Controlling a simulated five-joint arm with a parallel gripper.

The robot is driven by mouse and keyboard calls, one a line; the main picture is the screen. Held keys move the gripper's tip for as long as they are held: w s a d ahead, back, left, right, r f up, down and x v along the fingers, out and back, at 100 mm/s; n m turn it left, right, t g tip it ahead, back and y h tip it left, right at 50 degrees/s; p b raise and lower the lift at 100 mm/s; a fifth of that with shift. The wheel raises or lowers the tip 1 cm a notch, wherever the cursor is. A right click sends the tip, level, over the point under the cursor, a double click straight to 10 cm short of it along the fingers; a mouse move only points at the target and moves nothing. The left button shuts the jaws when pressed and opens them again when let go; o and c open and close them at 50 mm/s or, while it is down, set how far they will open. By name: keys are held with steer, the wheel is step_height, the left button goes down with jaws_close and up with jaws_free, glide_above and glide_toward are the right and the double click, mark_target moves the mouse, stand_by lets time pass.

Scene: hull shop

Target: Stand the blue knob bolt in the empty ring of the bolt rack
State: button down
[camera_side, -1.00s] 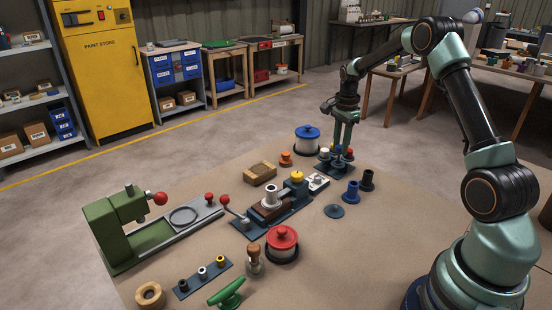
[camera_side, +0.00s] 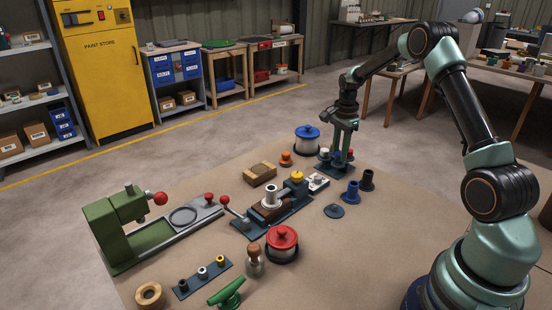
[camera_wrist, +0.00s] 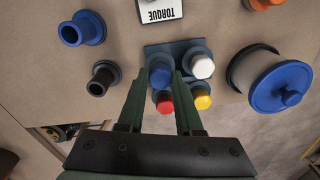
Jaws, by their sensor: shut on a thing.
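My gripper (camera_side: 340,158) points down over the bolt rack (camera_side: 328,168), behind the press fixtures in the side view. In the wrist view my gripper (camera_wrist: 162,78) is shut on the blue knob bolt (camera_wrist: 160,73), between its two green fingers. In that view the bolt is over the left part of the dark blue rack plate (camera_wrist: 180,47). A white knob (camera_wrist: 202,66) is beside it, with a red knob (camera_wrist: 165,103) and a yellow knob (camera_wrist: 203,100) nearer the palm. The bolt's lower end and the ring under it are hidden; I cannot tell if it is seated.
A blue-lidded pot (camera_wrist: 272,82) stands right of the rack in the wrist view. A blue flanged bushing (camera_wrist: 80,30) and a black one (camera_wrist: 103,78) stand to the left. A TORQUE label block (camera_wrist: 160,8) is above. Bare bench lies between them.

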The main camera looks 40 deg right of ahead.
steer(key=shift+f, duration=0.55)
stand_by(0.8)
steer(key=c, duration=0.8)
jaws_free()
steer(key=shift+c, duration=0.2)
step_height(320, 180, up, 11)
steer(key=shift+s+a, duration=0.1)
stand_by(0.4)
